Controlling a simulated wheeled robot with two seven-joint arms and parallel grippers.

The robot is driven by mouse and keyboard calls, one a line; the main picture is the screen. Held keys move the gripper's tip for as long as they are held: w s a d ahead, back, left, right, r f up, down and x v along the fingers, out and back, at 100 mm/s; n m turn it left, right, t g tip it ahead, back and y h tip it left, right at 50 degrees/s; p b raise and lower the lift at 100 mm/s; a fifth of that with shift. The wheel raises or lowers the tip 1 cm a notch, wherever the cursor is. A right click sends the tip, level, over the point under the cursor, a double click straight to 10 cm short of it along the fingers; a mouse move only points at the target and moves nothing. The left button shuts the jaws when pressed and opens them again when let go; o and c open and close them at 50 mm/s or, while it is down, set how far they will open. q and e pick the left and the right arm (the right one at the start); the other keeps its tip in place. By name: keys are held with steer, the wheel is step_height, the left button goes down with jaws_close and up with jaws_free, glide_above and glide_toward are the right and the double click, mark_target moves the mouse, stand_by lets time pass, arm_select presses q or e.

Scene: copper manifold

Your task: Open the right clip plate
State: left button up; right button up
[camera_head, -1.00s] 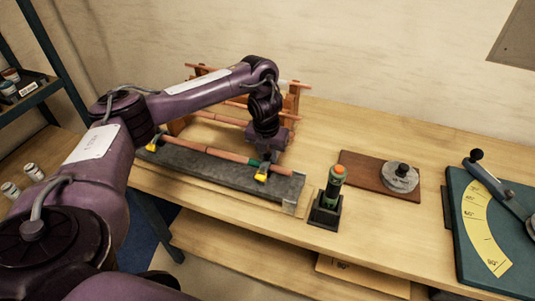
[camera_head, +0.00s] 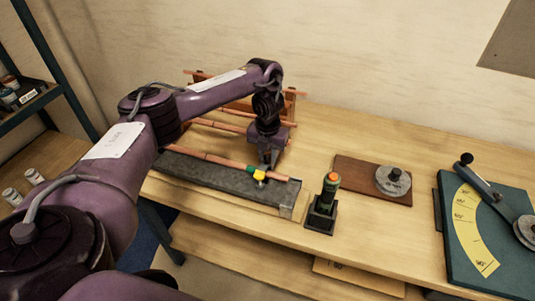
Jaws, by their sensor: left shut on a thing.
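The dark grey fixture bar (camera_head: 225,181) lies on the bench with a copper pipe (camera_head: 215,158) along its top. The right clip plate (camera_head: 259,174), with a yellow tab, sits near the bar's right end. My left gripper (camera_head: 265,163) reaches down over the bar from behind and is shut on the right clip plate, close above the yellow tab. The fingertips are small, so the exact contact is hard to see. The left clip is hidden behind my left arm. My right gripper is not in view.
A wooden rack with copper pipes (camera_head: 290,104) stands behind the bar. A dark stand with a green, orange-topped tool (camera_head: 327,199) is to the right. Farther right are a brown board (camera_head: 350,177) with a round weight (camera_head: 393,181) and a green angle gauge (camera_head: 480,235).

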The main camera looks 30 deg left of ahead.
arm_select(q)
steer(key=shift+w, duration=0.15)
steer(key=shift+w+f+g+p, duration=0.2)
steer(key=shift+f+g+p, duration=0.15)
steer(key=shift+g+p, duration=0.45)
steer(key=shift+w+a, duration=0.1)
steer(key=shift+w, duration=0.2)
steer(key=o, duration=0.9)
steer(key=shift+w, duration=0.3)
steer(key=shift+s+r, duration=0.1)
